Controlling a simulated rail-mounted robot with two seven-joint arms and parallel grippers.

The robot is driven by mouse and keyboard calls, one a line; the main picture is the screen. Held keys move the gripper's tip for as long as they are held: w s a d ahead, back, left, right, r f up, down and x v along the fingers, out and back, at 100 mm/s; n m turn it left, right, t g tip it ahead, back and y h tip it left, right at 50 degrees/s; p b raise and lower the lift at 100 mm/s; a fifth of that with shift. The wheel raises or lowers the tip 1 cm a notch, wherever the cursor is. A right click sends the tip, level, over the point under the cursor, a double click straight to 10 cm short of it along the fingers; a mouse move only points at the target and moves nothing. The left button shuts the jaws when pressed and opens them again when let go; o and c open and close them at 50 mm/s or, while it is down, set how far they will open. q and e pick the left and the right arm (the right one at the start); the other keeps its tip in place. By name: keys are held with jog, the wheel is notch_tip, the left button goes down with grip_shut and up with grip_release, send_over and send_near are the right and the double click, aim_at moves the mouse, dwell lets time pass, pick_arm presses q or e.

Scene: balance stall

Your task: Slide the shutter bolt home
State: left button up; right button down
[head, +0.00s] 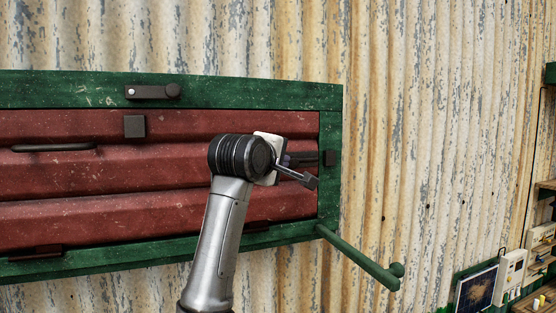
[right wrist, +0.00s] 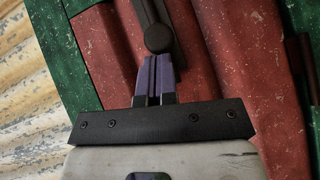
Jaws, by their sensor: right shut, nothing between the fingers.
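The red ribbed shutter (head: 100,215) sits in a green frame (head: 230,90). A dark bolt bar (head: 303,157) lies along its right end, pointing at a dark block (head: 330,157) on the frame's right post. I cannot tell whether its tip enters the block. My right gripper (head: 308,180) is in front of the bolt and hides part of it. In the right wrist view the purple fingertips (right wrist: 155,70) are shut with nothing between them, close to the bolt's round knob (right wrist: 160,38); contact is unclear. My left gripper is not in view.
A dark latch (head: 153,91) is on the top rail, and a square block (head: 134,126) and handle (head: 53,147) are on the shutter. A green rod (head: 360,257) juts out at lower right. Shelves with items (head: 510,275) stand far right. Corrugated wall (head: 430,150) surrounds the frame.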

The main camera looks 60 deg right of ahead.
aim_at(299, 158)
jog(key=s+d+b, duration=0.1)
jog(key=d, duration=0.1)
jog(key=s+d+b, duration=0.1)
jog(key=s+d, duration=0.1)
jog(key=shift+s, duration=0.1)
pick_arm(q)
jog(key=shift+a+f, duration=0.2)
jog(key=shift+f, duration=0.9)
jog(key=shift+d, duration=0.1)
pick_arm(e)
jog(key=shift+a+r, duration=0.1)
jog(key=shift+a, duration=0.05)
pick_arm(q)
jog(key=b, duration=0.1)
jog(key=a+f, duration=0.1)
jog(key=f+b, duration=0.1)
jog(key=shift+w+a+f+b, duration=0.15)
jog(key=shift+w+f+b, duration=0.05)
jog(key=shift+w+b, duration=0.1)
pick_arm(e)
jog(key=w+v, duration=0.3)
jog(key=v, duration=0.9)
jog(key=shift+a+r, duration=0.15)
jog(key=shift+a, duration=0.45)
